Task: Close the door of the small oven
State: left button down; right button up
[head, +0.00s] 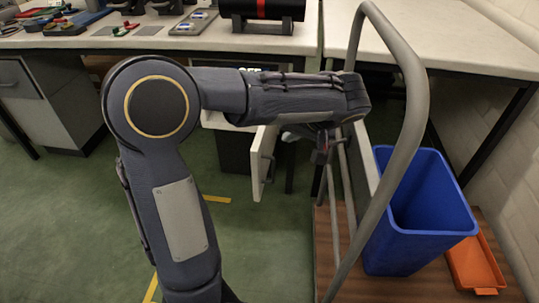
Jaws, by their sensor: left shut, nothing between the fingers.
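No small oven can be clearly made out in the head view. A pale panel with a dark handle (262,162) stands out from under the bench, below my left forearm. I cannot tell whether it is the oven door or a drawer front. My left arm comes up from the bottom left and bends right across the view. My left gripper (321,152) is small and dark, pointing down below the wrist, to the right of the panel and apart from it. It is shut and empty, partly hidden by the wrist. My right gripper is not in view.
A cart with a grey tube handle (408,100) stands close right of my left gripper. It carries a blue bin (420,235) and an orange tray (475,262). Benches with tools and a black cylinder (262,8) line the back. Green floor is clear at left.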

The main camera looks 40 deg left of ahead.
pick_arm(q)
jog(key=b+x, duration=0.4)
jog(key=x, duration=1)
jog(key=shift+a+f+b, duration=0.1)
jog(key=shift+b, duration=0.2)
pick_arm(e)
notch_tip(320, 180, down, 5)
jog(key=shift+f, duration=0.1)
